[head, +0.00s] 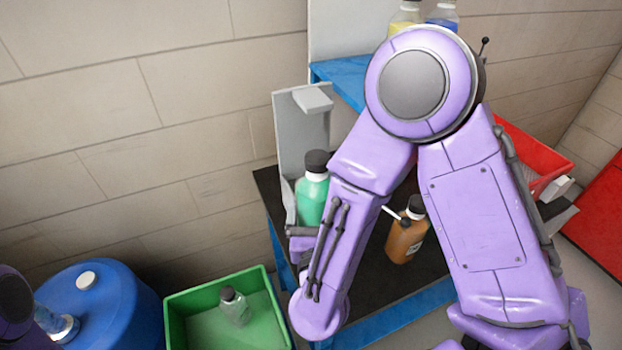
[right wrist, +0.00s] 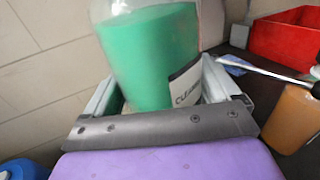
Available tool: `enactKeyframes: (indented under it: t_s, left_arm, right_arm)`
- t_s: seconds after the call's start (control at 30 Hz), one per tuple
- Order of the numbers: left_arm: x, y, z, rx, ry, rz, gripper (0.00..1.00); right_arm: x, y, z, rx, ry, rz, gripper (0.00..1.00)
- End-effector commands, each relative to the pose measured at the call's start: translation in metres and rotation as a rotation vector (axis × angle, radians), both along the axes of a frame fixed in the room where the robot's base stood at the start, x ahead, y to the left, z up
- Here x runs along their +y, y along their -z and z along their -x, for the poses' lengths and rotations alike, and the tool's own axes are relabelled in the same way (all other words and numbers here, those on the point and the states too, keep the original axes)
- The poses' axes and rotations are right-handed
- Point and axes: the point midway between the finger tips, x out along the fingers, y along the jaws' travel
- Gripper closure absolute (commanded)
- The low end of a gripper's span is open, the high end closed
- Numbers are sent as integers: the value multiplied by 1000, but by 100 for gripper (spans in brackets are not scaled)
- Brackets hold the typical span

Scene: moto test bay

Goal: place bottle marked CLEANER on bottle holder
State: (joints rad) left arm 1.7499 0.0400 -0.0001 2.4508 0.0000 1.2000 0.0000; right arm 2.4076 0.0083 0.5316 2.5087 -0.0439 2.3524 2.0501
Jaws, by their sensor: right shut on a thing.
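The bottle marked CLEANER (head: 311,198) has green liquid and a black cap. My right gripper (head: 302,230) is shut on it, with a finger on each side. In the right wrist view the bottle (right wrist: 150,60) fills the middle, and part of its label reads "CLEANER". The grey bottle holder (head: 290,130) has an upright back plate and a jutting top block. The bottle is upright in front of its lower part. My arm and the bottle hide the holder's base, so I cannot tell whether the bottle rests on it.
An amber bottle (head: 405,240) stands on the black tabletop (head: 428,262), right of my forearm. A green bin (head: 180,305) holds a small bottle (head: 234,306). A blue drum (head: 115,305) stands left. A red bin (head: 535,150) is right. Two bottles stand on the blue shelf (head: 345,75).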

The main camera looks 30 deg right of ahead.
Motion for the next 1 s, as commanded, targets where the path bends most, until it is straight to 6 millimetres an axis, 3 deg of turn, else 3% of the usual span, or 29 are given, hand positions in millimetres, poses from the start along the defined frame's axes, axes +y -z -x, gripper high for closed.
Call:
enactKeyframes:
  t_s: [0.03,0.13,0.4,0.47,0.8,1.0]
  left_arm:
    - [0,24,0,0,0,0,0]
    - [0,45,0,0,0,0,0]
    - [0,94,-1,-1,0,-1,0]
    - [0,81,0,0,0,0,0]
    - [0,59,-1,-1,0,0,0]
    - [0,54,-1,-1,0,-1,0]
  right_arm:
    - [-6,12,-11,-9,8,-7,65]
    - [-16,11,-30,-9,6,-9,65]
    - [-26,10,-55,-7,0,-5,65]
    - [-30,-3,-66,-4,-1,-3,65]
    - [-58,-3,-124,-2,-2,0,65]
    - [-64,2,-137,0,-4,2,65]
